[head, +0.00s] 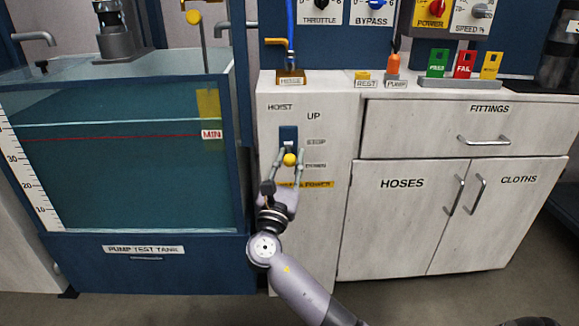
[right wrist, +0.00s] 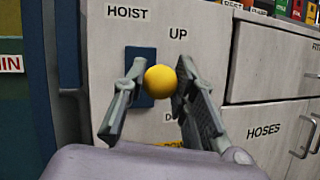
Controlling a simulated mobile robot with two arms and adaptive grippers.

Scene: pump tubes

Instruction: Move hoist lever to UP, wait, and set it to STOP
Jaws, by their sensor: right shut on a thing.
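The hoist lever ends in a round yellow knob (head: 290,160) in front of a blue plate (head: 288,133) on the white cabinet's left panel. In the head view the knob shows between the STOP (head: 316,142) and DOWN (head: 315,166) labels, below UP (head: 313,116). It sticks out toward me, so its exact setting is hard to tell. My right gripper (head: 291,152) is shut on the knob, one finger on each side. The right wrist view also shows the knob (right wrist: 161,82) between the fingers; a finger hides the STOP label there. My left gripper is not in view.
The pump test tank (head: 130,180) stands close on the left. Drawer and door handles (head: 484,140) stick out on the right. Above are a hook (head: 290,75) and several coloured tags (head: 464,64) on the cabinet top. Floor in front is clear.

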